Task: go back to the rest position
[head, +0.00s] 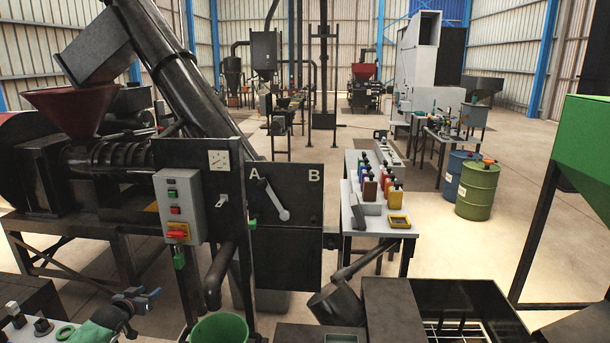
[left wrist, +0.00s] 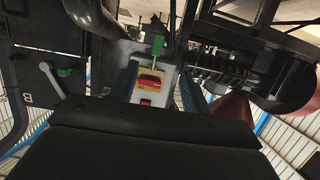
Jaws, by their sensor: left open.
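My left gripper (head: 136,299) is at the lower left of the head view, at the end of a dark green and black arm part. It is open and appears empty. It is below and left of the grey control box (head: 180,207) of the press, apart from it. In the left wrist view the scene is upside down. The control box with its red switch (left wrist: 149,82) is ahead, and a large dark shape fills the lower part. My right gripper is in neither view.
A black panel (head: 300,240) marked A and B carries a lever (head: 275,200) angled from A towards B. A green bucket (head: 220,328) stands below a bent pipe. A table (head: 372,225) with coloured bottles stands right of the panel. A dark pan (head: 338,305) is at lower centre.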

